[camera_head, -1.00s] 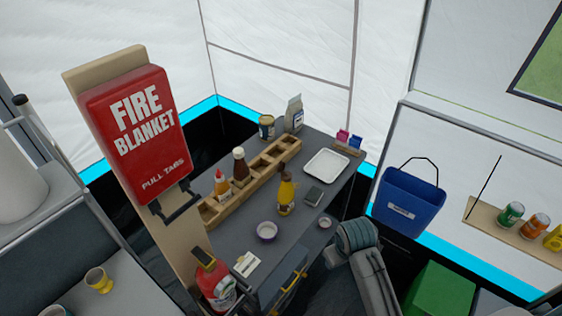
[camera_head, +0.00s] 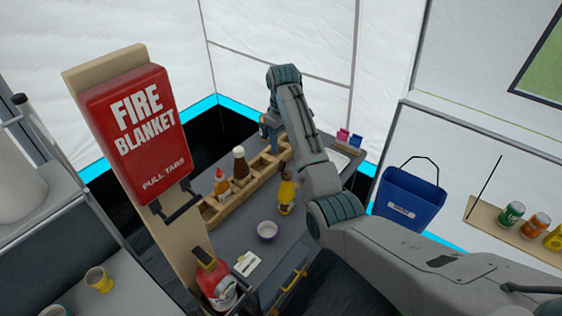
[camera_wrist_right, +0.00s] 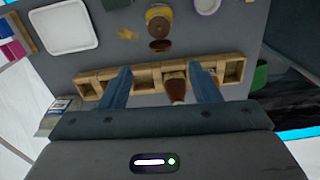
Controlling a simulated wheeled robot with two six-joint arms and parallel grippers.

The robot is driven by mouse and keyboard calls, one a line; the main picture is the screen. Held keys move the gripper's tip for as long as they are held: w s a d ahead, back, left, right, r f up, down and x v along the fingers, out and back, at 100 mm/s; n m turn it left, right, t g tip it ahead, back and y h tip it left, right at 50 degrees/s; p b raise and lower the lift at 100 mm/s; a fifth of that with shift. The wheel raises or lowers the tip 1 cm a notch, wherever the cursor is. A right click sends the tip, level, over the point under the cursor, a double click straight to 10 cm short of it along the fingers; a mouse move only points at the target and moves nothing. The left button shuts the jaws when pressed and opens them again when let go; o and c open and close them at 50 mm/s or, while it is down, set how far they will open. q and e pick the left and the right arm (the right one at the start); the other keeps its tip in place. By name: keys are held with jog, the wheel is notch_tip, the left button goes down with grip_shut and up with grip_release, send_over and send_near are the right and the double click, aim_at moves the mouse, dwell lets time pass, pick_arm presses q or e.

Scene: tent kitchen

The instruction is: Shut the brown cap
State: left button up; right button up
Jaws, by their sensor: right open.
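A yellow bottle (camera_head: 286,196) with a brown top (camera_head: 287,175) stands upright on the dark counter, in front of the wooden rack. In the right wrist view the yellow bottle (camera_wrist_right: 152,14) is seen from above, and a brown round cap (camera_wrist_right: 160,46) shows apart from its mouth, looking flipped open. My right gripper (camera_head: 268,128) is over the far part of the rack, beyond the bottle. In the wrist view my right gripper (camera_wrist_right: 161,82) is open, its two blue fingers spread over the rack with nothing held. My left gripper is not in view.
The wooden rack (camera_head: 215,212) holds a red-capped bottle (camera_head: 221,184) and a brown bottle (camera_head: 240,165). A small bowl (camera_head: 267,231) stands near the yellow bottle. A white tray (camera_wrist_right: 62,27) lies on the counter. A fire blanket box (camera_head: 125,115) rises at left.

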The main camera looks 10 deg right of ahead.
aim_at(281, 161)
jog(key=f+p, duration=0.2)
jog(key=f, duration=0.2)
jog(key=f+p, duration=0.2)
jog(key=f, duration=0.2)
jog(key=shift+w+a+f, duration=0.15)
jog(key=shift+w+f, duration=0.05)
jog(key=shift+f, duration=0.7)
jog(key=c, duration=1)
